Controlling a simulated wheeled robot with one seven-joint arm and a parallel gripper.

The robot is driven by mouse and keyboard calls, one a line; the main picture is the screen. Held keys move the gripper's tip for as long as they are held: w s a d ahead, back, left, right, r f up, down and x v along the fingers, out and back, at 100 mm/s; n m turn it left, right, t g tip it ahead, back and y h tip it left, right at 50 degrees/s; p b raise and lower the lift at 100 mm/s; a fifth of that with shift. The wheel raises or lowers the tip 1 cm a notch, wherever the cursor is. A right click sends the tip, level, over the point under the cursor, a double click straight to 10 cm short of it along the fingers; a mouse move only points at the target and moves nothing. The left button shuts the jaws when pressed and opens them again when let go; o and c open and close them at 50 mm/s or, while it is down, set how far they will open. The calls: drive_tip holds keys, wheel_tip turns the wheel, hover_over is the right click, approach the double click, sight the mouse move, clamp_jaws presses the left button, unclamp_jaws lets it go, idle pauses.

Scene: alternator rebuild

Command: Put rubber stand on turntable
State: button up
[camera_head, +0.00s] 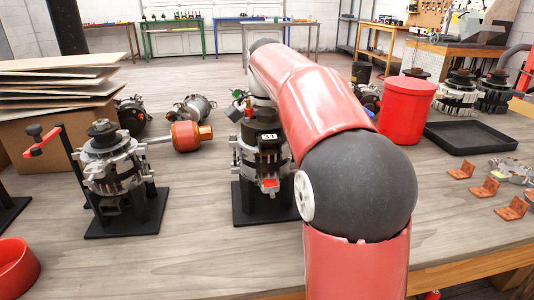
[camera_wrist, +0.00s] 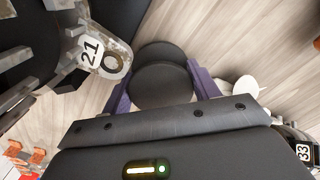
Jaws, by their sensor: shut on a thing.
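In the wrist view a round black piece (camera_wrist: 163,88), which looks like the rubber stand, sits between the two purple fingers of my gripper (camera_wrist: 158,72). My gripper is shut on it. A second dark round edge shows just beyond it; I cannot tell whether it is part of the same piece or another thing beneath. In the head view my red arm hides the gripper and the held piece. I cannot make out the turntable for certain in either view.
An alternator on a black stand (camera_head: 262,165) is close beside my arm, another (camera_head: 110,170) further left. A metal part tagged 21 (camera_wrist: 100,55) is near my gripper. A red bin (camera_head: 406,110) and black tray (camera_head: 470,138) stand right. Bare wood (camera_head: 195,220) lies between the stands.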

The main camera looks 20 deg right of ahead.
drive_tip(key=shift+f, duration=0.2)
drive_tip(key=shift+f, duration=0.15)
drive_tip(key=o, duration=1.1)
